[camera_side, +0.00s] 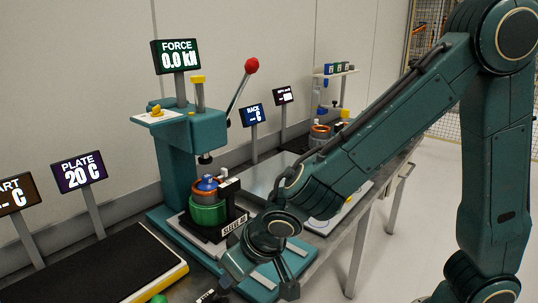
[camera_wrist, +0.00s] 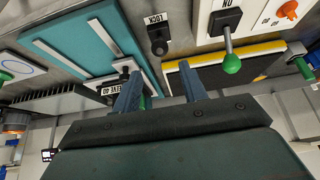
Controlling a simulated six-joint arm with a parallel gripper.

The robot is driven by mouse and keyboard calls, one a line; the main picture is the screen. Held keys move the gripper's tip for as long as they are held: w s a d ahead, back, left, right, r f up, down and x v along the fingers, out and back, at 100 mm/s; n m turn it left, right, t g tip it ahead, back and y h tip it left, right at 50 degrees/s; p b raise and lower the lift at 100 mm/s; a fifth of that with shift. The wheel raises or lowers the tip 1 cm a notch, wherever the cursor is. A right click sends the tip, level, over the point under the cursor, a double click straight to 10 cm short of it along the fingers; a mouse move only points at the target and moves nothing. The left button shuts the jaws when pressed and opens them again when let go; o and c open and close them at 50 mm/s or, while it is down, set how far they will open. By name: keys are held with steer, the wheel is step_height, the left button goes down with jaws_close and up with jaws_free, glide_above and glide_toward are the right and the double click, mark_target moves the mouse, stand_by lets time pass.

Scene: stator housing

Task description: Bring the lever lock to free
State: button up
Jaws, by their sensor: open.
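The teal press (camera_side: 180,150) stands at the back, its lever with a red ball (camera_side: 251,66) tilted up to the right. In the wrist view, a small black knob (camera_wrist: 158,44) sits under a label reading LOCK upside down.
A green-ball lever (camera_wrist: 231,63) stands right of my fingers, beside a yellow-edged black plate (camera_wrist: 210,78). A blue-topped part in a green ring (camera_side: 208,212) sits under the press. The black plate (camera_side: 90,275) also shows at lower left in the side view.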

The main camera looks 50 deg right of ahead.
mark_target(227, 289)
steer(key=shift+w+f, duration=0.1)
steer(key=shift+f, duration=0.1)
steer(key=shift+x, duration=3.9)
steer(key=shift+w+f, duration=0.15)
steer(key=shift+f, duration=0.1)
